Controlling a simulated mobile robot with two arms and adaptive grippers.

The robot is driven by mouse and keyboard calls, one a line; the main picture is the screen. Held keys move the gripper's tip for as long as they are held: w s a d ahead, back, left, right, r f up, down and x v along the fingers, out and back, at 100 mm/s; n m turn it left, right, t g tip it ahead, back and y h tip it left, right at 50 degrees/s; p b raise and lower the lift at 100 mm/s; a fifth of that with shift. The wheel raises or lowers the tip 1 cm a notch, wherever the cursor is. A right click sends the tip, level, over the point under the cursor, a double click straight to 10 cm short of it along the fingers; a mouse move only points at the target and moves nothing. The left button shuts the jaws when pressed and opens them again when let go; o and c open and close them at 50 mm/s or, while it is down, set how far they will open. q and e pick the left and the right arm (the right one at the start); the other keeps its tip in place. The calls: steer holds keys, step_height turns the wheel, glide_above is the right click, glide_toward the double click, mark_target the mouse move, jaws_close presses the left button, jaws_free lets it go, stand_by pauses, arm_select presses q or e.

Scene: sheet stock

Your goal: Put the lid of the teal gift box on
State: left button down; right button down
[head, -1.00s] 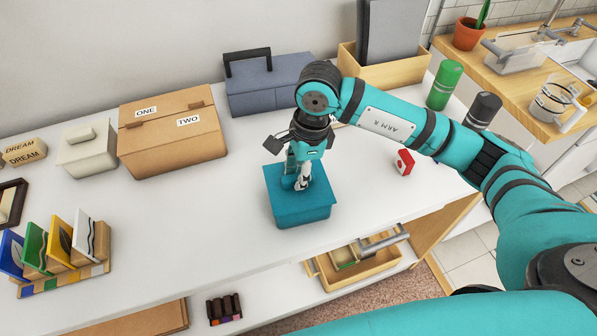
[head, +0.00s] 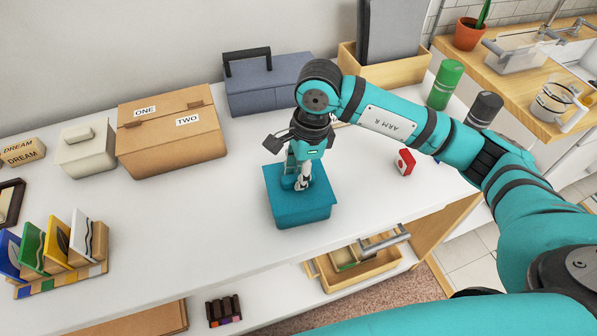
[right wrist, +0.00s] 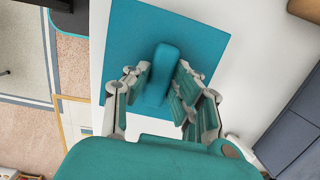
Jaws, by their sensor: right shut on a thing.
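The teal lid (head: 284,204) is a flat square with a raised bar handle (right wrist: 162,70). It lies level over the teal gift box (head: 305,219) near the middle of the white table's front part. My right gripper (head: 301,184) points straight down and is shut on the handle. In the right wrist view its fingers (right wrist: 164,82) stand on both sides of the bar, and the lid (right wrist: 208,38) spreads out beneath them. The lid's edges look lined up with the box. I cannot tell whether it is fully seated. My left gripper is out of view.
A cardboard box (head: 170,142), a cream box (head: 86,153) and a blue-grey toolbox (head: 265,92) stand behind and left. An open drawer (head: 362,273) juts out below the table. The white top around the box is clear.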

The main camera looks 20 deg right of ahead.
steer(key=shift+f+b, duration=0.15)
steer(key=shift+b, duration=0.15)
stand_by(0.4)
steer(key=c, duration=0.6)
jaws_free()
steer(key=shift+o, duration=0.2)
steer(key=shift+r+p, duration=1.5)
steer(key=shift+r, duration=2.05)
